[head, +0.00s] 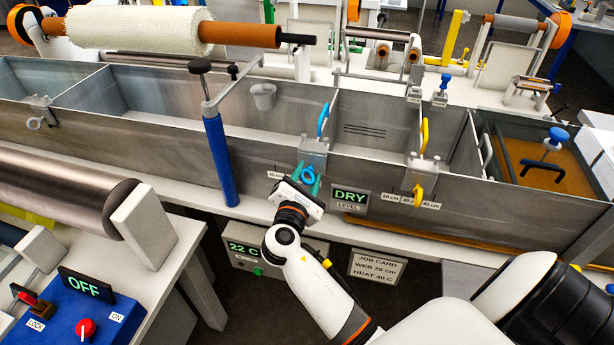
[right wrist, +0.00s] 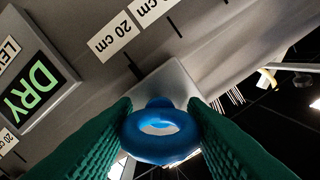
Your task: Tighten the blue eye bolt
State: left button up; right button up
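The blue eye bolt (head: 308,174) sits low on the grey clamp bracket (head: 314,146) on the front wall of the metal bath. Its ring (right wrist: 160,153) fills the middle of the right wrist view. My right gripper (head: 307,178) has its green fingers on either side of the ring, and both seem to touch it. The ring looks level across the fingers in the right wrist view. The bolt's shank is mostly hidden behind the ring. My left gripper is not in view.
A bracket with a yellow eye bolt (head: 418,192) and yellow handle stands to the right. A blue handle (head: 323,120) rises above the near bracket. A DRY level sign (head: 349,197) is right beside my gripper. A blue post (head: 221,160) stands to the left.

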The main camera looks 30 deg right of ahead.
jog(key=shift+f, duration=0.1)
jog(key=m+b, duration=0.3)
jog(key=m, duration=0.1)
jog(key=shift+f+b, duration=0.15)
jog(key=shift+b, duration=0.2)
jog(key=shift+m+b, duration=1.75)
jog(key=shift+m, duration=0.75)
jog(key=o, duration=1)
jog(key=shift+r, duration=0.2)
